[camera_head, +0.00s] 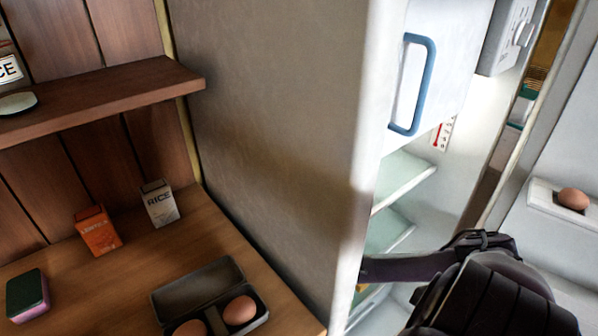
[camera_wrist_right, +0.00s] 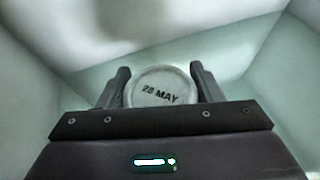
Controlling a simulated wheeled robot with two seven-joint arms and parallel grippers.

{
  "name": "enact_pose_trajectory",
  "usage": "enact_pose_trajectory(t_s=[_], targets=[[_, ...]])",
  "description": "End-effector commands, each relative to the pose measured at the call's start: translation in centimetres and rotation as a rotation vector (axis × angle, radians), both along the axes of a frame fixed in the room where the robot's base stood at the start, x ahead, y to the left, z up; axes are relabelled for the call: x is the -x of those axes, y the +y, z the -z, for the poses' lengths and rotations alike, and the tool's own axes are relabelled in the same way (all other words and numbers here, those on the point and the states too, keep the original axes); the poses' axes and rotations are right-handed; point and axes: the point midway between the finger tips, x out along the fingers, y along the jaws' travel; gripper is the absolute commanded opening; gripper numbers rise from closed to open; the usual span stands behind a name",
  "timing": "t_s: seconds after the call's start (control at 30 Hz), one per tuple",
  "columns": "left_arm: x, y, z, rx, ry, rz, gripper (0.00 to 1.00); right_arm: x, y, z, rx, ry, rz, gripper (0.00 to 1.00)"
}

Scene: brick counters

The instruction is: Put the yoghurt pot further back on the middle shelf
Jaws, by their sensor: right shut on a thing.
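In the right wrist view, a round white lid marked "28 MAY", the top of the yoghurt pot (camera_wrist_right: 158,87), sits between the two dark fingers of my right gripper (camera_wrist_right: 160,84). The gripper is shut on the pot. Pale greenish surfaces surround it inside the fridge. In the head view my right arm reaches into the open fridge, where glass shelves (camera_head: 402,178) show one above another. The pot and the right fingertips are hidden there behind the fridge's side wall. My left gripper is not in view.
The grey fridge side wall (camera_head: 275,120) stands left of the arm. A freezer box with a blue handle (camera_head: 428,85) is above the shelves. An egg (camera_head: 573,198) sits on the door rack at right. An egg box (camera_head: 205,290) lies on the wooden counter.

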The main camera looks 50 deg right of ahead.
Motion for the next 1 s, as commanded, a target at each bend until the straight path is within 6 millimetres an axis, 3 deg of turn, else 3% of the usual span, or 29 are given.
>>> enact_pose_trajectory(t_s=[0.37, 0.4, 0.53, 0.87, 1.0], targets=[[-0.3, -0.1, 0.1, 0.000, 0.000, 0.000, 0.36, 0.0, 0.0, 0.3, 0.000, -0.001, -0.001, 0.30], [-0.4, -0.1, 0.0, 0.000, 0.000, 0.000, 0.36, 0.0, 0.1, 0.3, 0.000, 0.000, -0.001, 0.63], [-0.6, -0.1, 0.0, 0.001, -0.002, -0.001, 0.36, 0.0, 0.1, 0.3, 0.000, 0.000, -0.001, 0.80], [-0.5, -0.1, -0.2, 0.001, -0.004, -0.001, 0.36, 0.0, 0.0, 0.0, 0.000, -0.001, -0.001, 0.81], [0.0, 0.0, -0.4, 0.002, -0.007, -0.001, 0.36, 1.5, 0.7, -0.6, 0.002, 0.003, -0.003, 0.81]])
